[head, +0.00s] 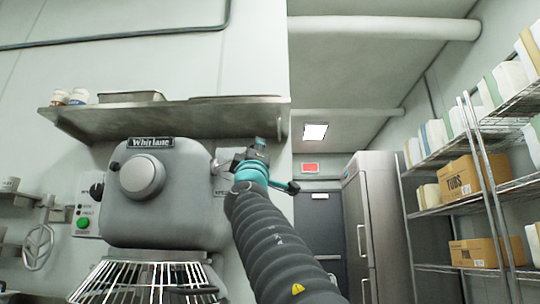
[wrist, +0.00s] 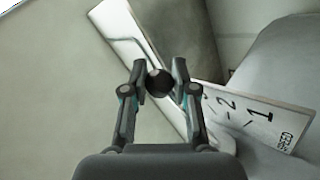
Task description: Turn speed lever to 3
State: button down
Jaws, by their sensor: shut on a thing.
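The grey mixer (head: 160,210) marked Whirlane stands at the left in the head view. The speed lever's round black knob (wrist: 159,83) sits between the two fingers of my gripper (wrist: 160,74) in the wrist view, and they are shut on it. My gripper also shows in the head view (head: 250,150), at the mixer's upper right side. The pale speed plate (wrist: 255,120) is tilted right of the knob; 1 and 2 are readable, and a further mark is partly hidden by a finger.
A steel shelf (head: 170,115) with a tray and small jars hangs above the mixer. A wire guard (head: 150,282) is below its head. A green button (head: 83,223) is at the left. A steel fridge (head: 375,225) and wire racks with boxes (head: 470,180) stand to the right.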

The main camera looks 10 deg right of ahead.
jog(key=shift+a, duration=0.1)
jog(key=c, duration=0.9)
grip_release()
jog(key=shift+s+a, duration=0.1)
jog(key=shift+a, duration=0.05)
jog(key=shift+d, duration=0.2)
jog(key=v, duration=1.2)
